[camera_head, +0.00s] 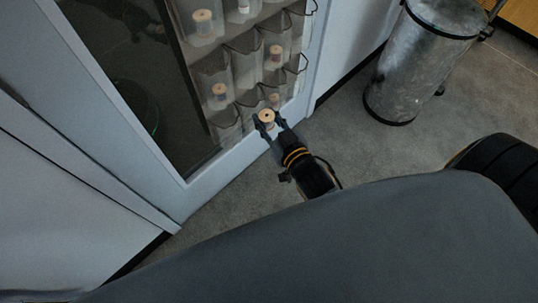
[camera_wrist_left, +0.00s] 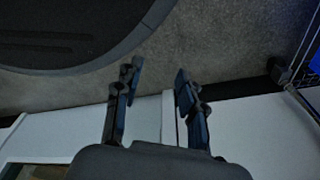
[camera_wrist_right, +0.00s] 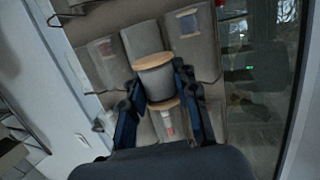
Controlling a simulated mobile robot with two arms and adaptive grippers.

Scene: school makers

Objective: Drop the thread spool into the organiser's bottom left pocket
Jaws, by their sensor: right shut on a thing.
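My right gripper (camera_head: 274,130) is shut on the thread spool (camera_head: 266,117), which has pale wooden ends. In the right wrist view the spool (camera_wrist_right: 156,80) shows grey thread between the fingers of that gripper (camera_wrist_right: 157,95). The spool is in front of the lower part of the clear-pocketed organiser (camera_head: 243,62), which hangs on a door. The organiser (camera_wrist_right: 142,38) also fills much of the right wrist view. I cannot tell whether the spool touches a pocket. My left gripper (camera_wrist_left: 155,88) is open and empty, away from the organiser.
Several pockets hold other spools, such as one at upper left (camera_head: 203,22) and one at right (camera_head: 276,54). Thin wire edges stick out at the pocket mouths. A metal bin (camera_head: 420,55) stands on the floor to the right. Grey floor (camera_head: 365,150) is clear between.

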